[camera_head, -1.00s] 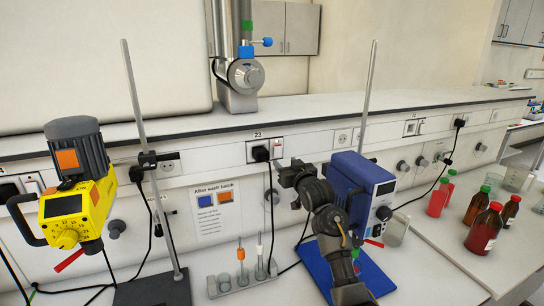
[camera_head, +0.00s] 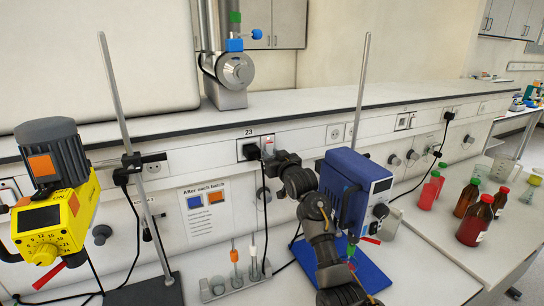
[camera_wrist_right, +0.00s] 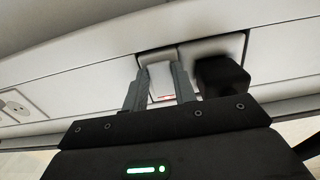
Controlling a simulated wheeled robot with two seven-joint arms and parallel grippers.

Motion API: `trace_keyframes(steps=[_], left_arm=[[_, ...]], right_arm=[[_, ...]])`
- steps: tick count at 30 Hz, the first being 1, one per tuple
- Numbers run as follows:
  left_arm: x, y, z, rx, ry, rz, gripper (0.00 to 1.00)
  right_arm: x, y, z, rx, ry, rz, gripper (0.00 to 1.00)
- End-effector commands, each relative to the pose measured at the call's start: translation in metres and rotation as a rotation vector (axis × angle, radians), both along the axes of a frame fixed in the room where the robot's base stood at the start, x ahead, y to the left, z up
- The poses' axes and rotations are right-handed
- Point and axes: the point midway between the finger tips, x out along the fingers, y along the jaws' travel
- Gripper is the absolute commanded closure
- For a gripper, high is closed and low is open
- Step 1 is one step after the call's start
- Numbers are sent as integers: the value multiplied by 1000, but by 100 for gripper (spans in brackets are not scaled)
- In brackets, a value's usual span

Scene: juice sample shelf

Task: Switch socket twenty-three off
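Socket 23 is on the wall panel, under its label "23" (camera_head: 248,132). A black plug (camera_head: 250,151) sits in it, and its white rocker switch (camera_head: 267,142) is to the right of the plug. My right gripper (camera_head: 269,154) is right at the switch and partly covers it. In the wrist view the gripper's two fingers (camera_wrist_right: 159,88) are apart, on either side of the white switch (camera_wrist_right: 160,78), with a little red showing at its lower edge. The black plug (camera_wrist_right: 221,76) is beside the right finger. I cannot tell whether the fingers touch the switch. My left gripper is not in view.
A blue device (camera_head: 355,190) stands close to the right of my right arm. A rack with tubes (camera_head: 235,284), a stand rod (camera_head: 135,155) and a yellow stirrer (camera_head: 55,215) are to the left. Red and brown bottles (camera_head: 475,220) stand at the right.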

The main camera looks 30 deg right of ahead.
Motion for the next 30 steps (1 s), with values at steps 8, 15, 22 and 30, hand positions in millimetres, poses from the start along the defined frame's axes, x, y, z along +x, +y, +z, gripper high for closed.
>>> trace_keyframes(steps=[8,15,22,30], left_arm=[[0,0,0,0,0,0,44],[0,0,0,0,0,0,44],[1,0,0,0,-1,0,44],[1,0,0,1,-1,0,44]], right_arm=[[0,-1,3,4,50,0,96],[-2,0,8,15,231,0,96],[-3,0,8,18,296,-1,96],[-3,0,8,18,295,-1,66]])
